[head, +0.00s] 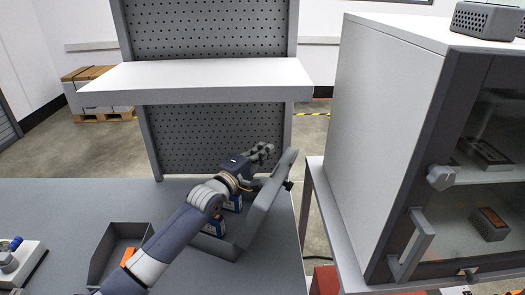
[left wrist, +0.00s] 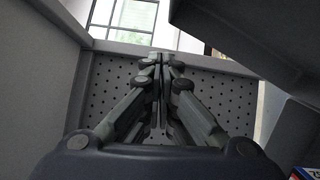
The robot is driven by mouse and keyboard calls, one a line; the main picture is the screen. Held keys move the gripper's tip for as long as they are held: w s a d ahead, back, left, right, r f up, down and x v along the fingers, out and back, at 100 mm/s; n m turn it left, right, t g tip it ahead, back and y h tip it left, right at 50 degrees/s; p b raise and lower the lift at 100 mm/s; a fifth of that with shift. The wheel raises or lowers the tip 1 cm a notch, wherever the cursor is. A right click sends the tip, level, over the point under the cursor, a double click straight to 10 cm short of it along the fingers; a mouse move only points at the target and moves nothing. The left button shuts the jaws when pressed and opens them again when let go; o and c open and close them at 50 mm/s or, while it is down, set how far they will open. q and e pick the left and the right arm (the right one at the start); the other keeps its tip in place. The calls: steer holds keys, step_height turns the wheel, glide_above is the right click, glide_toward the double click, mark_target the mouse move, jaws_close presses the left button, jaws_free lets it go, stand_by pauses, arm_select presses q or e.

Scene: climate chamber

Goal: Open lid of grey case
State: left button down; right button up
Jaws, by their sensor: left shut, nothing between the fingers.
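The grey case (head: 226,247) stands on the right part of the grey workbench, with small blue-and-white boxes (head: 233,203) inside. Its lid (head: 272,198) is raised and leans up and to the right on the case's right side. My left gripper (head: 268,150) is shut and empty, to the left of the lid's upper end and above the case's far part. In the head view I cannot tell whether it touches the lid. The left wrist view shows its fingers (left wrist: 161,62) together, with nothing between them. My left arm hides part of the case. My right gripper is not in view.
A white shelf (head: 200,80) crosses a perforated panel (head: 212,140) behind the bench. A dark open bin (head: 105,258) holds something orange. A large chamber (head: 385,135) with a glass door stands at the right. The bench's left middle (head: 60,215) is clear.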

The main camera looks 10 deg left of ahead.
arm_select(q)
steer(key=d+m+g+p, duration=0.1)
steer(key=p, duration=0.1)
steer(key=w+d+m+p, duration=0.1)
steer(key=d+p, duration=0.1)
steer(key=p, duration=0.1)
steer(key=shift+w+d+g+y, duration=0.2)
steer(key=shift+d+g+y, duration=0.05)
steer(key=shift+g+y, duration=0.15)
